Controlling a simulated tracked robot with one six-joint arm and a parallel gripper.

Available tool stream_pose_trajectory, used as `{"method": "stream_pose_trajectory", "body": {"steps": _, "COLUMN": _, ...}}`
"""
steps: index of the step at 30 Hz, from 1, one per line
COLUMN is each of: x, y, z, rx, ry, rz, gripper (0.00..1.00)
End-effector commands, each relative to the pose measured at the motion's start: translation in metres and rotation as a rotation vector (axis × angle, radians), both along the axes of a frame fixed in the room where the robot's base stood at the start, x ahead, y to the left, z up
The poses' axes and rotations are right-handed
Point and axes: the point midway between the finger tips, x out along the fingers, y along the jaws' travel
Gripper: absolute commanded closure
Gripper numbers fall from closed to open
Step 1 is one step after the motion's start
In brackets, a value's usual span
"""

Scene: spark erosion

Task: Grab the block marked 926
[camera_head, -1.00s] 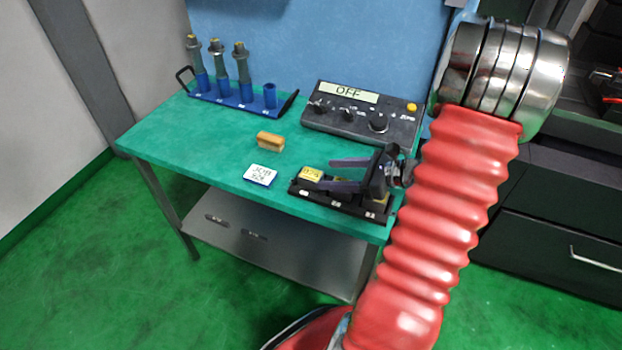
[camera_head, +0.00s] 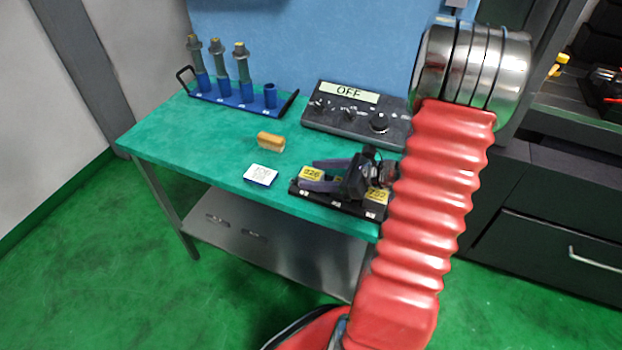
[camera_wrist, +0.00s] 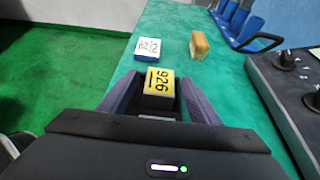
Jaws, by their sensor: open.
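The block marked 926 (camera_wrist: 158,82) has a yellow top with black digits. In the wrist view it lies between the two fingers of my open gripper (camera_wrist: 158,95), near their tips. In the head view the block (camera_head: 311,174) sits at the left end of a black tray (camera_head: 322,203) on the green table. My gripper (camera_head: 318,175) reaches in from the right, its fingers either side of the block. Whether the fingers touch it I cannot tell. Another yellow-topped block, seemingly marked 752 (camera_head: 376,196), sits at the tray's right end. The tray's middle is hidden by my gripper.
A white-topped labelled block (camera_head: 261,175) and a tan brush-like block (camera_head: 270,141) lie left of the tray. A control box reading OFF (camera_head: 352,116) stands behind. A blue rack (camera_head: 236,105) with several holders is at the back left.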

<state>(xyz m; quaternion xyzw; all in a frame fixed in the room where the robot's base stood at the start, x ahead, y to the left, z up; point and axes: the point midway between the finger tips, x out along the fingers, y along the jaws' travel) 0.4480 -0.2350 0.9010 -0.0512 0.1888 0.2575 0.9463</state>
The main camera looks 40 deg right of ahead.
Motion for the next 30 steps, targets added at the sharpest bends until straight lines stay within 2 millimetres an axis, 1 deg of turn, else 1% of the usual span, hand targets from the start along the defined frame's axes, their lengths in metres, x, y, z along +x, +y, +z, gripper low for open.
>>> {"method": "stream_pose_trajectory", "body": {"steps": 14, "x": -0.0003, "y": -0.0005, "z": 0.0002, "rx": 0.0, "ry": 0.0, "rz": -0.001, "gripper": 0.43}}
{"method": "stream_pose_trajectory", "body": {"steps": 30, "x": -0.0003, "y": -0.0005, "z": 0.0002, "rx": 0.0, "ry": 0.0, "rz": -0.001, "gripper": 0.81}}
